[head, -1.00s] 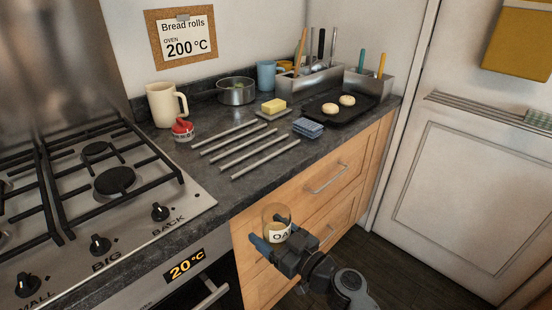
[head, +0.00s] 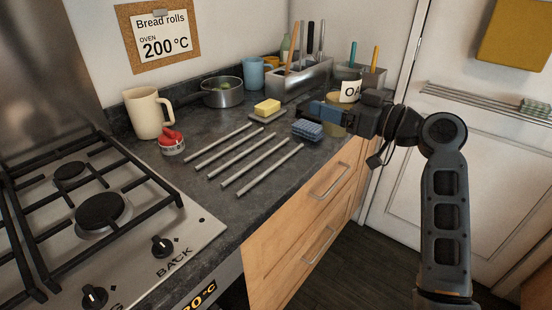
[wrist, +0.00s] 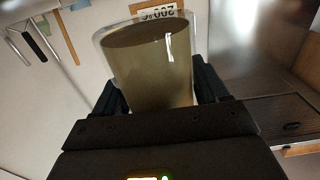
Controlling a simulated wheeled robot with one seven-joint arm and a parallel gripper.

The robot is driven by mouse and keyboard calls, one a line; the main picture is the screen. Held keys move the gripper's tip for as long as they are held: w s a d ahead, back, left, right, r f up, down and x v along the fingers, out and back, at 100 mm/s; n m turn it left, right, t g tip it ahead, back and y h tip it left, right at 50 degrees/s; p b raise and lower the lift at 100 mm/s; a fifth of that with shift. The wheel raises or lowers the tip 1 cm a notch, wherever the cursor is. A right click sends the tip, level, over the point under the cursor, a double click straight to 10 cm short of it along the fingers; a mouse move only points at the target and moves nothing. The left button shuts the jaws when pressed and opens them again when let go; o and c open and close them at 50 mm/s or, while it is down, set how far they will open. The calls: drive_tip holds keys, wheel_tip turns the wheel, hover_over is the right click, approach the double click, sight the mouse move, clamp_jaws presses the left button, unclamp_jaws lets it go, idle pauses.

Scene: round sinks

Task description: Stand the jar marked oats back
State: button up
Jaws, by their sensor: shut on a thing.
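The jar marked oats (head: 351,92) is clear glass with tan contents and a white label, of which "OA" shows in the head view. My gripper (head: 328,112) is shut on it, its dark jaws crossing the jar's middle. The jar looks roughly upright near the right end of the counter, beside the blue sponge. I cannot tell whether its base touches anything. In the wrist view the jar (wrist: 152,65) fills the space between the two fingers (wrist: 158,95).
A blue sponge (head: 307,130), yellow butter (head: 267,107), several metal rods (head: 243,160), a red-and-white timer (head: 172,143), a cream jug (head: 147,114) and a pot (head: 222,93) stand on the dark counter. Utensil bins (head: 300,80) are behind. The black tray is mostly hidden by my gripper.

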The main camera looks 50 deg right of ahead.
drive_tip(key=shift+w+a+f+p, duration=0.5)
drive_tip(key=shift+w+a+f, duration=0.4)
drive_tip(key=shift+w+f, duration=0.8)
drive_tip(key=shift+w+a+f+p, duration=0.45)
drive_tip(key=shift+w+a+f, duration=0.45)
drive_tip(key=shift+w+f, duration=0.8)
drive_tip(key=shift+w+a+f+p, duration=0.5)
drive_tip(key=shift+w+a+f, duration=0.4)
drive_tip(key=shift+w+f, duration=0.8)
drive_tip(key=shift+s+f, duration=0.25)
drive_tip(key=shift+f+b, duration=0.65)
drive_tip(key=shift+b, duration=0.35)
drive_tip(key=o, duration=1.4)
drive_tip(key=shift+r, duration=0.1)
